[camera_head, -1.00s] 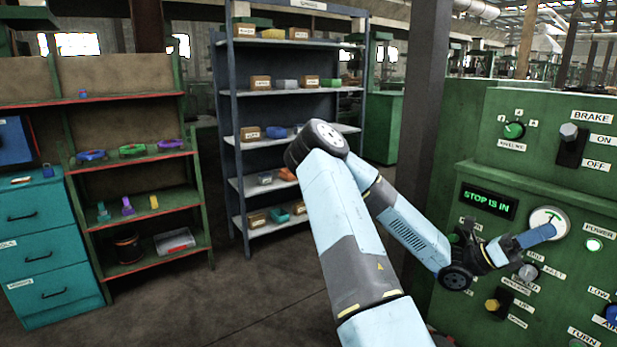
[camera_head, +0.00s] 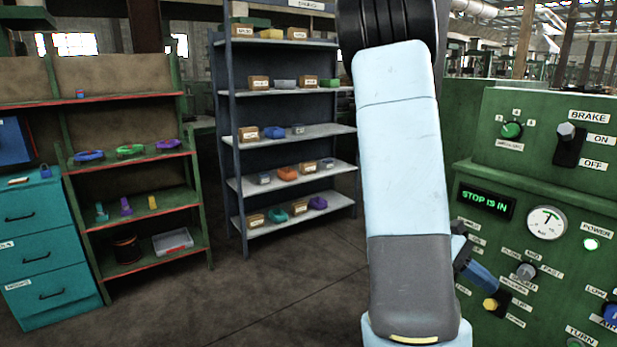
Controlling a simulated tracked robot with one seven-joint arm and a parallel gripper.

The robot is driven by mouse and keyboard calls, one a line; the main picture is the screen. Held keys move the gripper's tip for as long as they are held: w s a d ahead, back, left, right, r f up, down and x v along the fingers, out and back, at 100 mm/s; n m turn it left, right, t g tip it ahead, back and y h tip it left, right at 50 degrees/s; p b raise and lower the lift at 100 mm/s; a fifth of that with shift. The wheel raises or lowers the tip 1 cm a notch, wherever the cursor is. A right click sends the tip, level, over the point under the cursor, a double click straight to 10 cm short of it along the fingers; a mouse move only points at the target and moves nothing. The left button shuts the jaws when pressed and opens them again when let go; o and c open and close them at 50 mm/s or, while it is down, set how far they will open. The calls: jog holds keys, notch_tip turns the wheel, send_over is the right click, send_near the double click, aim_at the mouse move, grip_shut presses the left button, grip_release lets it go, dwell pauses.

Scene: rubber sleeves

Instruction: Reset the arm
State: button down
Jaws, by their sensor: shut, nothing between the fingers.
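My arm (camera_head: 405,180) stands raised in front of the camera, a light-blue and grey link with a black joint at the top. It covers the centre right of the view. My gripper (camera_head: 482,275) shows only in part, as blue fingers poking out from behind the arm at the left side of the green control panel (camera_head: 545,185). Its fingers are shut, with nothing seen in them. The rest of the gripper and the wrist are hidden behind my arm. Whether the fingertips touch the panel is not clear.
The panel carries a round gauge (camera_head: 546,223), a brake switch (camera_head: 570,145), a yellow knob (camera_head: 491,304) and a "STOP IS IN" display (camera_head: 485,201). A grey shelf (camera_head: 290,133) with bins, a green-red rack (camera_head: 135,190) and teal drawers (camera_head: 45,255) stand left. The floor between is clear.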

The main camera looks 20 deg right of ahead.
jog(key=w+a+r+m+t+y, duration=0.1)
jog(key=w+a+r+t+y, duration=0.2)
jog(key=a, duration=0.4)
jog(key=w+a+r+m+t, duration=0.1)
jog(key=w+a+r+t, duration=0.25)
jog(key=a+t, duration=0.35)
jog(key=w+a+r+m+t+y, duration=0.1)
jog(key=w+a+r+t+y, duration=0.2)
jog(key=a, duration=0.5)
jog(key=s+a+r+t, duration=0.2)
jog(key=a+r+t, duration=0.2)
jog(key=a+r, duration=0.3)
jog(key=shift+a+r, duration=0.25)
jog(key=shift+a, duration=0.7)
jog(key=shift+d, duration=0.1)
